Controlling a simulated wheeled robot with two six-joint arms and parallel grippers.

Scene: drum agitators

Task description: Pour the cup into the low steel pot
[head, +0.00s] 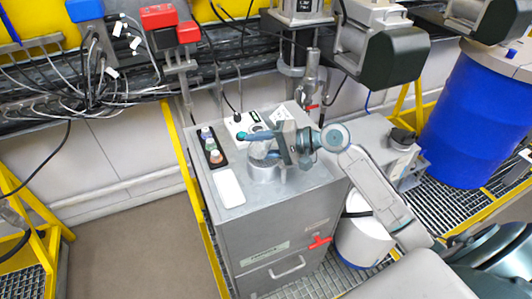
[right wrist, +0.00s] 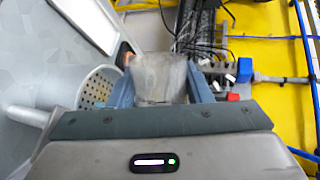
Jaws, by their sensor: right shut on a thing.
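My right gripper (head: 262,144) is shut on a clear, greyish cup (head: 262,150), its blue fingers on either side of it. The cup also shows between the fingers in the right wrist view (right wrist: 160,78). It is held just above the low steel pot (head: 264,173), which stands on the steel cabinet top. The right wrist view is rolled strongly, and the cup looks tilted. A round perforated metal vessel with a handle (right wrist: 96,86) shows left of the cup there. I cannot make out the cup's contents or any stream. My left gripper is not in view.
On the cabinet top (head: 295,188) are a black tray with small bottles (head: 212,148), a white pad (head: 229,188) and a white device (head: 241,124). A steel agitator shaft (head: 311,75) hangs close behind. A blue drum (head: 468,120) stands at the right.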

